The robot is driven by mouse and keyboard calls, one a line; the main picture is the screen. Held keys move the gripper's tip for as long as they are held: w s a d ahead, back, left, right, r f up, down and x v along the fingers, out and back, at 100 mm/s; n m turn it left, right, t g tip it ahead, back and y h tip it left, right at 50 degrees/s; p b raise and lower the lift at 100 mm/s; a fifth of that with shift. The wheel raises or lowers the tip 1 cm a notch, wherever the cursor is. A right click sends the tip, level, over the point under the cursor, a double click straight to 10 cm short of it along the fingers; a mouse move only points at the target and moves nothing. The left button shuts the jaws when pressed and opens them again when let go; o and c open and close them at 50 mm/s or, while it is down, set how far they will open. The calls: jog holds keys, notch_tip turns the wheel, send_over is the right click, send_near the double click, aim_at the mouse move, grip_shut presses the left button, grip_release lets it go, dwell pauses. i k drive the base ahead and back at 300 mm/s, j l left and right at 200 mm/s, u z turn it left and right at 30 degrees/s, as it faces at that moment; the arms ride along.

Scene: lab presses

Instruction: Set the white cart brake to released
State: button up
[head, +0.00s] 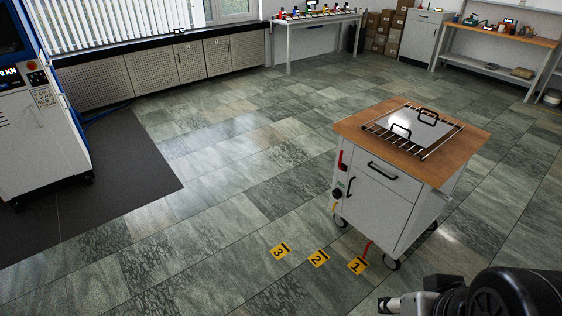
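The white cart (376,202) stands on the tiled floor right of centre in the head view. It has a wooden top, a drawer with a black handle and a door below. A red lever (341,161) sits at the upper left edge of its front. A small red part (367,248) shows low down near the front castors, beside the floor marker "1". I cannot tell which of these is the brake, or its setting. My gripper (390,305) is partly in view at the bottom edge, in front of the cart and apart from it. Its fingers are not clear.
A metal rack with a grey plate (414,129) and two black handles lies on the cart top. Yellow markers "1" (357,265), "2" (318,259) and "3" (280,250) lie on the floor. A machine (35,130) stands left on a dark mat (120,165). The floor between is clear.

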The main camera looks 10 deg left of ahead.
aim_at(341, 167)
jog(key=u, duration=1.05)
jog(key=i, duration=4.35)
jog(key=i+z, duration=0.2)
jog(key=k+z, duration=0.1)
jog(key=z, duration=3.35)
